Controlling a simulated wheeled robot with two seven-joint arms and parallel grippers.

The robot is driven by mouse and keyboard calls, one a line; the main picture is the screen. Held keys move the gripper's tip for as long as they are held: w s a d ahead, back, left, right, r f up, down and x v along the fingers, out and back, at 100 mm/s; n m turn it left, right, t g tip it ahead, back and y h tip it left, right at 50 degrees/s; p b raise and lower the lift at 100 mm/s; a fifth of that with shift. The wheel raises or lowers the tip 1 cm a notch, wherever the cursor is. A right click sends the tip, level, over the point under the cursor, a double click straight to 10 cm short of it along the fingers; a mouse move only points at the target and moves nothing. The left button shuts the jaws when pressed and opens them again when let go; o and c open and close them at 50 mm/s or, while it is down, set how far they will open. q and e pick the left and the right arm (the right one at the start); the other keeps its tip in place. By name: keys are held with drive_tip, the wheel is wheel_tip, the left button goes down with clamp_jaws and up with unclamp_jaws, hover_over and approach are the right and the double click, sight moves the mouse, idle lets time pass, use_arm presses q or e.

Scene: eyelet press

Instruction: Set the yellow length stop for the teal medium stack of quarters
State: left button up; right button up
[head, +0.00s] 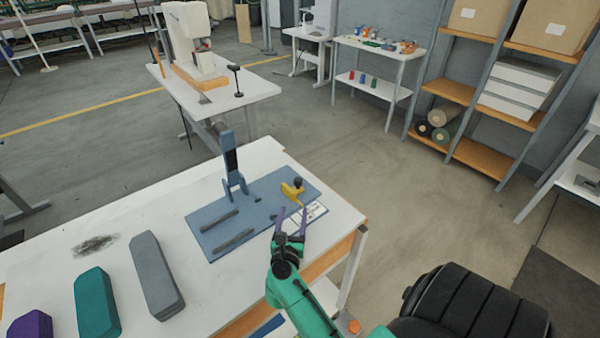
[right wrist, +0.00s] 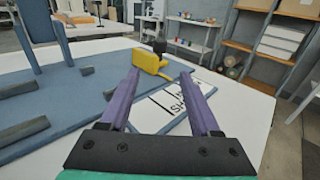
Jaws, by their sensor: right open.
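The yellow length stop (head: 292,190) with its dark knob sits on the right part of the blue press base (head: 205,216). It also shows in the right wrist view (right wrist: 150,62), ahead of the fingers. My right gripper (head: 292,211) is open and empty, with purple fingers just in front of the stop and apart from it. A white printed card (right wrist: 160,107) lies under and between the fingers, partly hidden. The teal stack (head: 97,302) lies on the table at the left, between a purple stack (head: 30,325) and a grey stack (head: 156,275). My left gripper is not in view.
The blue upright press (head: 232,165) stands at the back of the base. Two dark bars (head: 220,220) lie on the base left of my gripper. A black chair (head: 470,305) stands right of the table. White table top is clear between the grey stack and the base.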

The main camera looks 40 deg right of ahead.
sight(297, 183)
wheel_tip(297, 183, up, 3)
drive_tip(key=shift+w+f+p, duration=0.15)
drive_tip(key=shift+f+p, duration=0.05)
drive_tip(key=shift+p, duration=0.2)
drive_tip(key=shift+x, duration=1.15)
drive_tip(key=x, duration=0.5)
drive_tip(key=shift+w+d+f+p, duration=0.2)
drive_tip(key=shift+d+f+p, duration=0.1)
drive_tip(key=shift+d+f, duration=0.1)
drive_tip(key=x, duration=0.2)
drive_tip(key=shift+w+d, duration=0.25)
drive_tip(key=shift+w, duration=0.05)
drive_tip(key=shift+r, duration=0.15)
drive_tip(key=shift+w+d, duration=0.1)
drive_tip(key=shift+d, duration=0.05)
drive_tip(key=shift+c, duration=0.2)
clamp_jaws()
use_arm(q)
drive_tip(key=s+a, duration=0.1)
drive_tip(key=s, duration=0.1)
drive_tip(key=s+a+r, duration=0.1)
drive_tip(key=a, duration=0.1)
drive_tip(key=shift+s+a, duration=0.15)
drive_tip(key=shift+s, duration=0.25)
